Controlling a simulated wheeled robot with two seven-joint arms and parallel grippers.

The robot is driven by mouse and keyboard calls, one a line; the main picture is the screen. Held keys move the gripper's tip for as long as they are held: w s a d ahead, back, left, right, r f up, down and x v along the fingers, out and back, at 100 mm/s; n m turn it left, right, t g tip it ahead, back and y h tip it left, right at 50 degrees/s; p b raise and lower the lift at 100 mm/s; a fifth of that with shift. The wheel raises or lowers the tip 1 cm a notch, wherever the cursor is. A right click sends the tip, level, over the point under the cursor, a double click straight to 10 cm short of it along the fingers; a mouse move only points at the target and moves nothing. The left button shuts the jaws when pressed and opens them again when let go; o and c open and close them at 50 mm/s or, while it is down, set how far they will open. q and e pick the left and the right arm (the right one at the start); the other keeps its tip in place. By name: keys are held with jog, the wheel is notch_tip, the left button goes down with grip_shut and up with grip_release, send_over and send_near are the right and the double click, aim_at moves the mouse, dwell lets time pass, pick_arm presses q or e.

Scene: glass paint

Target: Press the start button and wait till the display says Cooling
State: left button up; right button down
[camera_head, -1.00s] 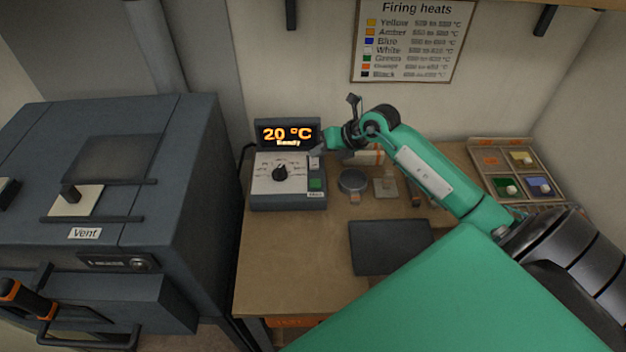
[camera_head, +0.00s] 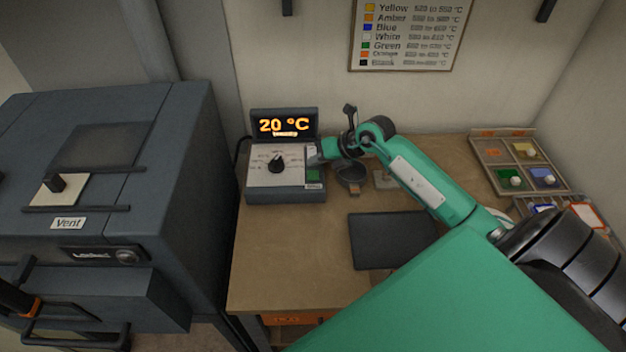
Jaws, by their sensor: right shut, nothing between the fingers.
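The controller box (camera_head: 263,191) stands on the bench with a dial (camera_head: 276,163) on its pale face. A green button (camera_head: 313,176) is at the right of that face, the likely start button; its label is too small to read. The display (camera_head: 284,125) on top shows "20 °C" in orange, with a smaller line below too blurred to read. My right gripper (camera_head: 317,154) is shut and empty, just above and behind the green button at the box's right edge. I cannot tell whether it touches the box. My left gripper is not in view.
A dark kiln (camera_head: 185,190) with a vent lever stands at the left. A dark flat plate (camera_head: 390,240) and a small round bowl (camera_head: 350,172) lie on the bench (camera_head: 290,250). A tray of colours (camera_head: 490,178) is at the right. The bench front is clear.

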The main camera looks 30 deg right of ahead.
aim_at(308, 173)
jog(key=shift+f+b, duration=0.35)
jog(key=shift+f, duration=0.6)
jog(key=shift+f, duration=0.1)
dwell(1.2)
jog(key=shift+f+b, duration=0.3)
jog(key=shift+f+b, duration=0.3)
jog(key=shift+f, duration=0.15)
dwell(0.6)
jog(key=shift+r, duration=0.1)
jog(key=shift+r+p, duration=0.6)
jog(key=shift+r, duration=0.15)
jog(key=shift+r+p, duration=1.7)
jog(key=shift+r, duration=0.9)
